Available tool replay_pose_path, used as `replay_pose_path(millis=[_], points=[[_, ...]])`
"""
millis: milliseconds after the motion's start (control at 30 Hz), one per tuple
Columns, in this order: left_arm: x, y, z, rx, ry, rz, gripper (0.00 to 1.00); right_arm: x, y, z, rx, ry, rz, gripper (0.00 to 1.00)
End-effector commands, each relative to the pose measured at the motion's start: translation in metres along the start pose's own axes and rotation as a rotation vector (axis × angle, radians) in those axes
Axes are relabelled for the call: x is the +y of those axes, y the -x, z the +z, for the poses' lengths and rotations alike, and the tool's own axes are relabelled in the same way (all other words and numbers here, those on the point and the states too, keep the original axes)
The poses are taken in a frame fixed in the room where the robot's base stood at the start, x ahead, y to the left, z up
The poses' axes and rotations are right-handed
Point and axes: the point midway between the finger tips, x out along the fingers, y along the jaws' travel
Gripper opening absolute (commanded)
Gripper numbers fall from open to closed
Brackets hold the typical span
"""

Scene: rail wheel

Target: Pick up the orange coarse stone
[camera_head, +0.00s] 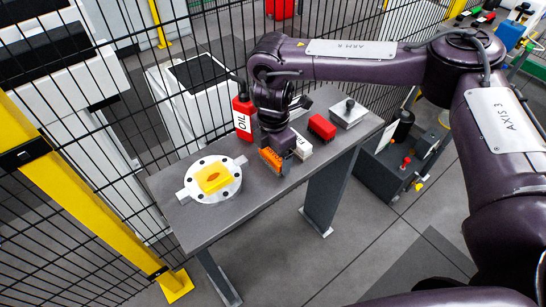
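The orange coarse stone (272,160) is a small orange block with a rough-looking side, near the front edge of the grey table (238,202). My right gripper (276,148) points down directly over the stone, at its upper end. The fingers are small and dark against the wrist, so I cannot tell whether they are open or shut on the stone. I also cannot tell whether the stone touches the table. My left gripper is not in view.
A white block (303,149) sits close right of the stone, then a red block (321,127) and a metal plate with a knob (349,112). A red oil bottle (243,117) stands behind. A round metal fixture (230,188) bears a yellow block (213,178). Black mesh fencing runs behind the table.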

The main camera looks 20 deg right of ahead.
Motion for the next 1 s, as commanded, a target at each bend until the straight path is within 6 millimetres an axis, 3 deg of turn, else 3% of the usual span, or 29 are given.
replay_pose_path(millis=[100,367,567,767,1000], points=[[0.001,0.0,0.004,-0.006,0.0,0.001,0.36,0.001,0.001,0.0,0.0,0.0,0.002,0.54],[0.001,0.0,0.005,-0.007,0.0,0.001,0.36,0.001,0.002,0.0,0.001,0.0,0.002,0.53],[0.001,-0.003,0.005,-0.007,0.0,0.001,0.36,0.001,0.017,0.0,0.001,-0.001,0.004,0.53],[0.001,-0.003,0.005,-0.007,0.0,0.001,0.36,0.002,0.06,0.0,-0.002,0.001,0.009,0.53],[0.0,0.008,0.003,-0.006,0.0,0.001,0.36,0.002,0.135,0.0,-0.005,0.002,0.009,0.53]])
